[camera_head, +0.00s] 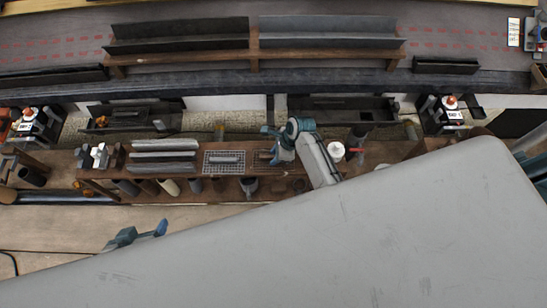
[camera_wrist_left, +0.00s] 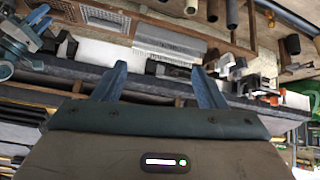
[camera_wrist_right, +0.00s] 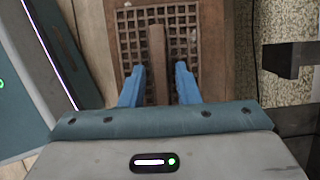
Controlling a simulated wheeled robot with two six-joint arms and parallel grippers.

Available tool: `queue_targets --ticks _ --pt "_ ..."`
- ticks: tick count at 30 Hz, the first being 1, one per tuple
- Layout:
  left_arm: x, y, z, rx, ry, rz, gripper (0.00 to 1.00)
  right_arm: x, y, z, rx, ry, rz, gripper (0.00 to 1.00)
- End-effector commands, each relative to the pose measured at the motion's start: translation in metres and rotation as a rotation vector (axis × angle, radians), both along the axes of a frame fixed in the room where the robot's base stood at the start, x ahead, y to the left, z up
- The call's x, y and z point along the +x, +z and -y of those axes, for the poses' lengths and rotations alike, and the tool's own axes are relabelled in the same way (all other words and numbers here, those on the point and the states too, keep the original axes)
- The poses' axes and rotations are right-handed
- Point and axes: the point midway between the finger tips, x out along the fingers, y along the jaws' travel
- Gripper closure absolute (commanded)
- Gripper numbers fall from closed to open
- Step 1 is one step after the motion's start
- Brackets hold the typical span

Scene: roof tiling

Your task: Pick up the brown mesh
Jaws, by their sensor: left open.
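The brown mesh (camera_wrist_right: 205,22) is a brown square lattice with a raised bar (camera_wrist_right: 157,62) along its middle, seen in the right wrist view. In the head view the mesh (camera_head: 262,160) lies on the brown bench, partly hidden by my right gripper. My right gripper (camera_head: 268,146) is over it. In the right wrist view its two blue fingers (camera_wrist_right: 159,75) stand on either side of the bar, with a gap on each side, so it is open. My left gripper (camera_head: 147,233) is open and empty, low over the floor, away from the mesh; its spread fingers show in the left wrist view (camera_wrist_left: 162,72).
A grey mesh (camera_head: 224,170) lies just left of the brown mesh. Stacked grey tiles (camera_head: 164,155) are further left. A white round item (camera_head: 336,149) stands to the right. Several cylinders are on the lower shelf (camera_head: 295,187). My large grey body part covers the lower right.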

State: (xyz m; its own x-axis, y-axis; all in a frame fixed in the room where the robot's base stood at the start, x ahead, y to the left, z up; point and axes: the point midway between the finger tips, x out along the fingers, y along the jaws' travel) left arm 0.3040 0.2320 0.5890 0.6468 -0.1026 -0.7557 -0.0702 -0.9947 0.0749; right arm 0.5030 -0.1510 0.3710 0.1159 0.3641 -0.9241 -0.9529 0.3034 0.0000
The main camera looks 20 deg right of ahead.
Motion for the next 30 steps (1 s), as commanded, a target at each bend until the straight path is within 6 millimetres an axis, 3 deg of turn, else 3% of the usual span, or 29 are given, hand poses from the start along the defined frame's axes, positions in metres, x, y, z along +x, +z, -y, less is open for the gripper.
queue_targets --ticks 1,4,14,21,27,30 --pt "0.0 0.0 0.0 0.0 0.0 0.0 0.35 0.0 0.0 0.0 0.0 0.0 0.0 0.82" --pt "0.0 0.0 0.0 0.0 0.0 0.0 0.35 0.0 0.0 0.0 0.0 0.0 0.0 1.0" --pt "0.0 -0.001 0.0 0.0 0.0 0.0 0.35 0.0 0.0 0.0 0.0 0.0 0.0 1.0" --pt "0.0 -0.013 0.0 0.0 0.0 0.0 0.35 0.0 0.002 0.0 0.0 -0.001 0.002 1.0" --pt "-0.006 0.005 -0.008 0.052 -0.009 -0.092 0.35 0.001 0.046 -0.001 0.001 0.0 0.003 1.0" --pt "-0.009 0.006 -0.011 0.07 -0.01 -0.128 0.35 -0.023 0.044 -0.001 0.001 0.0 -0.003 1.0"
